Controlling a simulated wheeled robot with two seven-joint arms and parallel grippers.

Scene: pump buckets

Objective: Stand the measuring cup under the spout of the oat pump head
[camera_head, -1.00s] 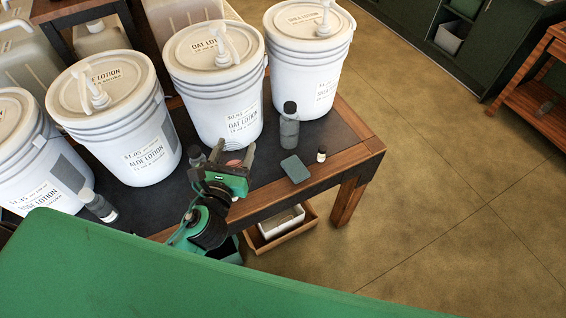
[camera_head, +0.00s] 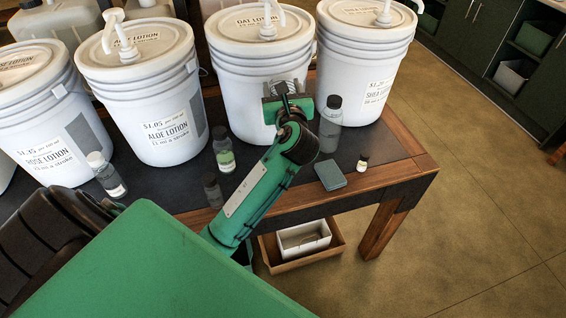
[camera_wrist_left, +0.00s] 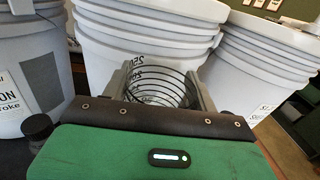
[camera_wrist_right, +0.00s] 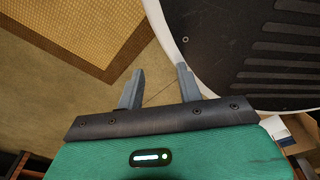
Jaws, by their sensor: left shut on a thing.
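The oat bucket (camera_head: 230,85) is white and stands third from the left in the head view. Its white pump head (camera_head: 267,22) rises from the lid, with the top cut off by the picture edge. My left gripper (camera_head: 286,92) is in front of this bucket, below its lid. In the left wrist view it is shut on the clear measuring cup (camera_wrist_left: 160,88), which has dark ring marks and sits between both fingers against the view of the bucket. The arm mostly hides the cup in the head view. My right gripper (camera_wrist_right: 158,88) is open and empty above the floor.
The aloe bucket (camera_head: 140,95), rose bucket (camera_head: 40,120) and shea bucket (camera_head: 350,65) share the dark tabletop.

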